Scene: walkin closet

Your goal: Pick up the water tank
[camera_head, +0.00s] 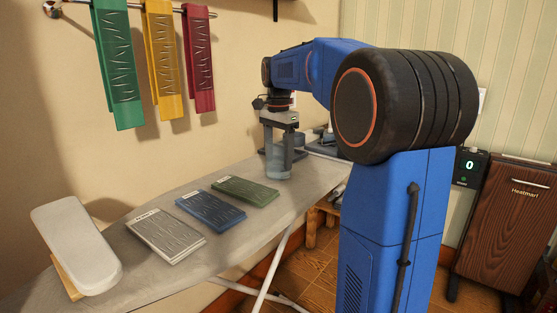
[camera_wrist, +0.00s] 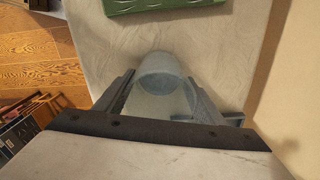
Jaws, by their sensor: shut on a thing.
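The water tank (camera_head: 278,160) is a translucent blue-grey container on the ironing board near its right end. My gripper (camera_head: 281,145) points down over it with one finger on each side, shut on it. In the wrist view the tank (camera_wrist: 160,85) sits between the two fingers of my gripper (camera_wrist: 158,98). The tank looks upright. Its base is at or very near the board's surface; I cannot tell whether it is lifted. Part of the tank is hidden by the fingers.
The ironing board (camera_head: 300,195) also holds green (camera_head: 245,191), blue (camera_head: 210,210) and grey (camera_head: 165,234) folded cloths and a padded sleeve board (camera_head: 76,245). A dark appliance (camera_head: 325,141) stands behind the tank. Cloths hang from a wall rail (camera_head: 140,8). A brown Heatmart cabinet (camera_head: 510,225) stands right.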

